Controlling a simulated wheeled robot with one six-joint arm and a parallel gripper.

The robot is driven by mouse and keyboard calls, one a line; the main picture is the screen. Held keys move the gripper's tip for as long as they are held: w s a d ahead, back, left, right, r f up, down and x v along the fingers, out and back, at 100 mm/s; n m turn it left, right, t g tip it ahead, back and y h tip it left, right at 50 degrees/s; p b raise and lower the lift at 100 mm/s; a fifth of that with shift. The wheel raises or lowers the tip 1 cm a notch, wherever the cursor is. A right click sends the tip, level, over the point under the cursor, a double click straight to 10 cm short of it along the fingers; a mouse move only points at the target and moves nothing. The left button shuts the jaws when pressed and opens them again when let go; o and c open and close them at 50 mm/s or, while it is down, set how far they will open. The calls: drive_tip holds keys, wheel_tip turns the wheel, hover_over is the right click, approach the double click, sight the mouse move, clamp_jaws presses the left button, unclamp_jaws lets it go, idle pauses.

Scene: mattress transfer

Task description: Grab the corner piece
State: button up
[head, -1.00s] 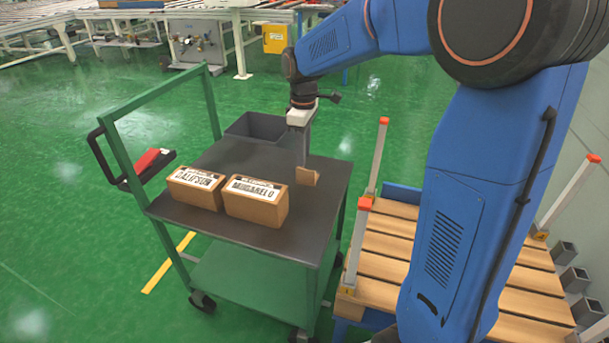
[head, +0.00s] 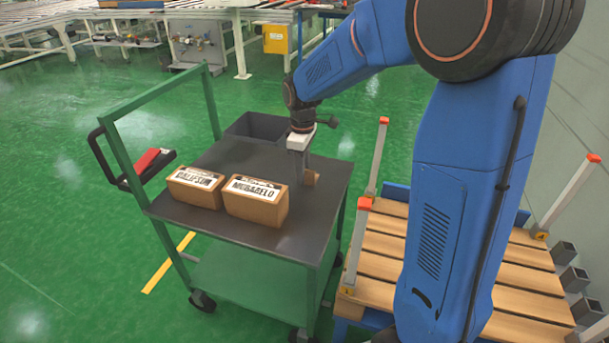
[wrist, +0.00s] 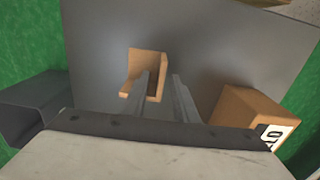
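The corner piece (wrist: 147,64) is a small brown L-shaped cardboard angle standing on the dark cart top. In the head view the corner piece (head: 311,178) shows only in part, behind my fingers. My gripper (head: 300,182) points down at the cart's right side. In the wrist view my gripper (wrist: 162,76) is open, with a gap between its two fingers. The left finger overlaps the corner piece in the picture, and the right finger is to its right. I cannot tell whether a finger touches it.
Two labelled cardboard boxes, the left one (head: 196,187) and the right one (head: 256,201), stand on the cart top (head: 300,240). A grey bin (head: 254,127) is at the cart's back. A wooden pallet (head: 375,262) with red-tipped posts stands to the right.

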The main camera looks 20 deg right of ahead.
clamp_jaws()
